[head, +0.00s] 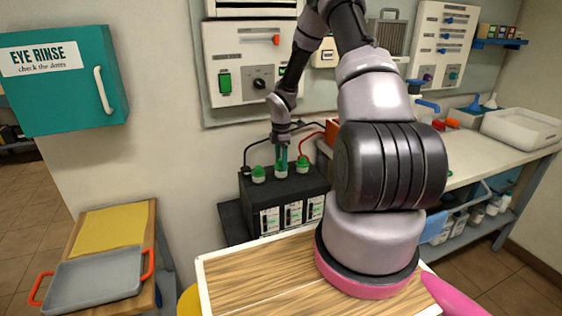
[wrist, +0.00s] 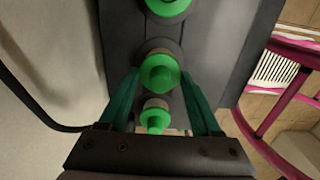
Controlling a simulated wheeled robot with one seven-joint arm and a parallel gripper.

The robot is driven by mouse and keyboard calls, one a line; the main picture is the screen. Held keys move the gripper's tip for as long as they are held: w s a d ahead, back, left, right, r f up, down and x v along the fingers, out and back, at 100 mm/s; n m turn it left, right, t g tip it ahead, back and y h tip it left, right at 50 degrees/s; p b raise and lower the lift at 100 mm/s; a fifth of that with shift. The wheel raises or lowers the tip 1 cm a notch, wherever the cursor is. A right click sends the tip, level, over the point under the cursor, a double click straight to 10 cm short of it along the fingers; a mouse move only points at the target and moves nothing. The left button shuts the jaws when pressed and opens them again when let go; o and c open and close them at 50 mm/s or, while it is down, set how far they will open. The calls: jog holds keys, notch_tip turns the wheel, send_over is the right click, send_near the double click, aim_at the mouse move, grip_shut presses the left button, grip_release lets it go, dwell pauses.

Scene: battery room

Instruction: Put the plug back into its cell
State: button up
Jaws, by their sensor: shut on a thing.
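A black battery (head: 290,192) with a row of three green-capped cells stands against the wall. My gripper (head: 281,155) points down over the middle cell, its teal fingers on either side of the middle green plug (head: 281,170). In the wrist view, the gripper (wrist: 160,76) is shut on this plug (wrist: 160,72), in line with the row. Other green plugs are at the left cell (head: 259,174) and the right cell (head: 303,164). The held plug's lower end is hidden, so I cannot tell whether it is seated.
Black and red cables (head: 308,136) rise behind the battery. A wooden-topped table (head: 255,275) is in front, and a grey tray (head: 95,280) with orange handles lies at left. A teal eye rinse box (head: 65,85) hangs on the wall.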

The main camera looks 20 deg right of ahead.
dwell(0.3)
jog(key=o, duration=1.4)
jog(key=shift+r, duration=0.1)
jog(key=shift+r, duration=3.4)
grip_shut()
jog(key=shift+f, duration=0.15)
